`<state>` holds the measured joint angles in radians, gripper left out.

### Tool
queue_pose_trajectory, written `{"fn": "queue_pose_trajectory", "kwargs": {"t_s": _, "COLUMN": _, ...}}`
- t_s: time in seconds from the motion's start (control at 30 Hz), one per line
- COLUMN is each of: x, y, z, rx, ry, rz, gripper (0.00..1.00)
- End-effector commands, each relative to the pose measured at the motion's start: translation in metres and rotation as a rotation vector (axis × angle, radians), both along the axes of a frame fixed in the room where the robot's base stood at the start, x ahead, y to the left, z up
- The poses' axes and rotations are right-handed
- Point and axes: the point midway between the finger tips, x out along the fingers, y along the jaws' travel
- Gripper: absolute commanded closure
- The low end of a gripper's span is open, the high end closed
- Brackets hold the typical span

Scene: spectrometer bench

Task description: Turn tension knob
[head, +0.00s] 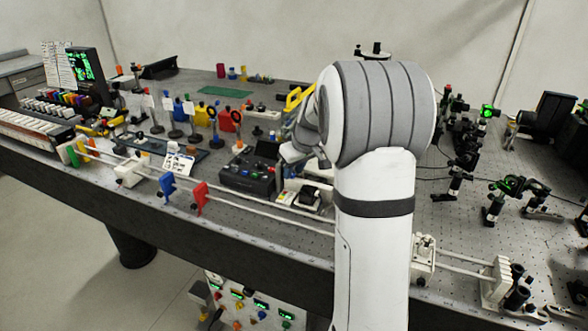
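My white and grey arm stands in front of the bench and bends away from the camera at its grey joint. Its far end, with my gripper (292,153), hangs over the bench just beyond a dark control box (247,181). The fingers are too small and too covered by the wrist to tell open from shut. I cannot make out which part is the tension knob. The dark box has small knobs on top. A panel (254,303) below the bench edge carries several coloured knobs and green displays.
The perforated bench (360,255) holds a long rail with a blue holder (167,187), a red holder (200,197) and a ribbed white block (495,283). Optical mounts crowd the right side. Several coloured posts stand at the back left. A green mat (225,91) lies behind.

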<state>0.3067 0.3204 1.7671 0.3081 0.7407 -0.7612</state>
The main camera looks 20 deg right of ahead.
Motion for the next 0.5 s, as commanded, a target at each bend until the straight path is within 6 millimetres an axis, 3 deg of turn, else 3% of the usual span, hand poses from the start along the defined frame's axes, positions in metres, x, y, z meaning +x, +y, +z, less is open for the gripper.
{"fn": "queue_pose_trajectory", "kwargs": {"t_s": 0.27, "x": -0.001, "y": 0.000, "z": 0.004, "rx": 0.000, "ry": -0.001, "rz": -0.001, "gripper": 0.73}}
{"fn": "queue_pose_trajectory", "kwargs": {"t_s": 0.5, "x": -0.015, "y": -0.005, "z": 0.039, "rx": -0.001, "ry": -0.003, "rz": -0.002, "gripper": 0.73}}
